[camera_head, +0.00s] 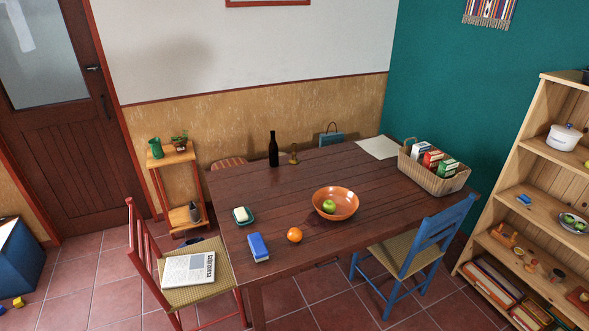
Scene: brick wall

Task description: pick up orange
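A small round orange (294,235) sits on the dark wooden table (300,180) near its front edge. It stands apart from the orange-brown bowl (345,205), which is to its right and a little farther back and holds a green apple (329,206). A blue and white sponge-like block (258,247) lies to the left of the orange. Neither of my grippers shows in the head view.
A red chair (142,250) with a newspaper is at left, a blue chair (437,231) at front right. Shelves (545,150) line the right.

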